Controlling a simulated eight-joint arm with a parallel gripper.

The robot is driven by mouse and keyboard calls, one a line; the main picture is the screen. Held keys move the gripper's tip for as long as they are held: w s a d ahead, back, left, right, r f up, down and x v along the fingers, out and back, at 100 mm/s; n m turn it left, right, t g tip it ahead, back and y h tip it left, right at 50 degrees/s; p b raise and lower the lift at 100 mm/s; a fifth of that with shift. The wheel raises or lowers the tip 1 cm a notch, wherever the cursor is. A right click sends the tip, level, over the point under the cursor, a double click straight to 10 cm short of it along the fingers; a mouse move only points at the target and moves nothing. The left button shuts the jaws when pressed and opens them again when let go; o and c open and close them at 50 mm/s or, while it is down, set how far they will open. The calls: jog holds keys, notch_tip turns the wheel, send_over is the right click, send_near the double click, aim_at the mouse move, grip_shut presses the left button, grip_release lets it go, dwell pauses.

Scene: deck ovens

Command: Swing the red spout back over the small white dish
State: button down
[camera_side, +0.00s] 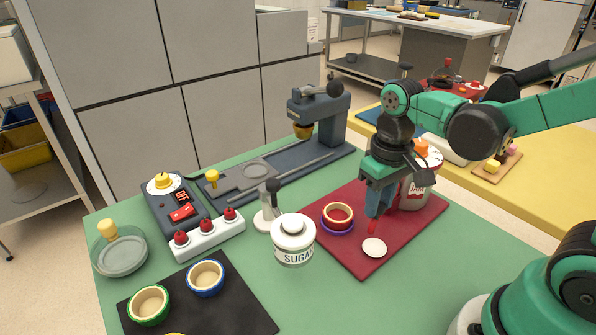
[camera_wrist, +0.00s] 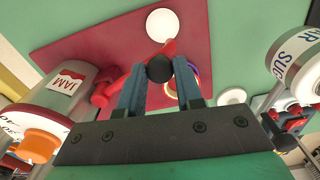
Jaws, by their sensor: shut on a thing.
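The jam dispenser (camera_side: 413,193) stands on a dark red mat (camera_side: 342,262), partly hidden behind my gripper. Its red spout (camera_wrist: 104,92) reaches from the dispenser to between my fingers in the wrist view. My gripper (camera_wrist: 158,80) is shut on the round black knob on the spout. In the side view my gripper (camera_side: 377,208) points down over the mat, and the red spout tip (camera_side: 371,229) shows below it. The small white dish (camera_side: 374,247) lies on the mat, close to the tip. The tip appears near the dish's edge; I cannot tell if it is over it.
A white sugar jar (camera_side: 293,240) stands left of the mat. A dark tray with bowls (camera_side: 245,305), a red-knobbed block (camera_side: 208,235) and a switch box (camera_side: 177,206) are farther left.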

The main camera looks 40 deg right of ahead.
jog(key=shift+s+d+n, duration=0.25)
jog(key=shift+s+n, duration=0.3)
jog(key=shift+n, duration=0.25)
jog(key=c, duration=0.6)
grip_release()
notch_tip(320, 180, up, 6)
jog(key=shift+f, duration=0.2)
